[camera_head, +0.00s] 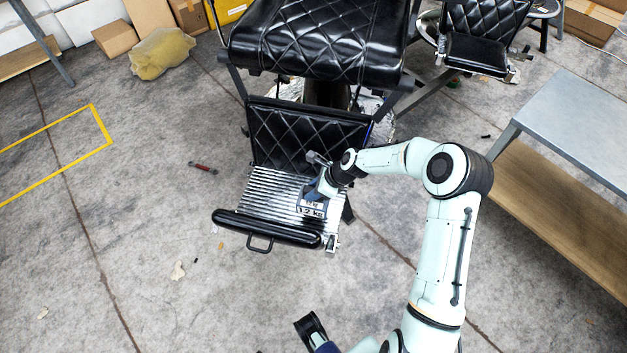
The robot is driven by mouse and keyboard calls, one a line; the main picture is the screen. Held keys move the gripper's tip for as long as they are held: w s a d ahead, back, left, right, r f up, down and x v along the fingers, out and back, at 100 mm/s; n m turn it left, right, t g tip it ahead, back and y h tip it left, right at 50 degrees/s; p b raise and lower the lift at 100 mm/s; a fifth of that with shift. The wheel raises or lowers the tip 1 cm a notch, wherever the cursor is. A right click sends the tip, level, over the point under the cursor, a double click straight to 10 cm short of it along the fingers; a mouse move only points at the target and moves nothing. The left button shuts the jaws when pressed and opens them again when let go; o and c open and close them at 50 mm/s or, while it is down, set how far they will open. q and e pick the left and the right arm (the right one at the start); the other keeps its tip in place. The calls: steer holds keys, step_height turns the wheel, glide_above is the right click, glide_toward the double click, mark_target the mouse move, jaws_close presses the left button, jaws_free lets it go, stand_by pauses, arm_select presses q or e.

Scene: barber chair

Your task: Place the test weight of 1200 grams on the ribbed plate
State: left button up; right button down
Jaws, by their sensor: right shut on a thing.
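The test weight (312,208) is a grey block with a label that seems to read 1.2 kg. It is over the right part of the ribbed plate (270,196), the chair's silver footrest. I cannot tell whether it touches the plate or hangs just above it. My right gripper (318,186) is shut on the top of the weight, and its fingers are partly hidden. Part of my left gripper (310,328) shows at the bottom edge, apart from the chair; whether it is open is unclear.
The black padded barber chair (315,45) stands behind the plate, with a black padded bar (265,228) along the plate's front. A metal-topped bench (575,125) is at the right. A red-handled tool (203,168) lies on the floor. The left floor is mostly clear.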

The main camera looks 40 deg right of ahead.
steer(key=shift+w+f+b, duration=0.1)
steer(key=shift+f+b, duration=0.35)
steer(key=shift+f, duration=2.35)
steer(key=c, duration=0.8)
jaws_free()
steer(key=shift+f, duration=0.15)
steer(key=shift+o, duration=0.2)
steer(key=p+v, duration=0.2)
steer(key=v, duration=1)
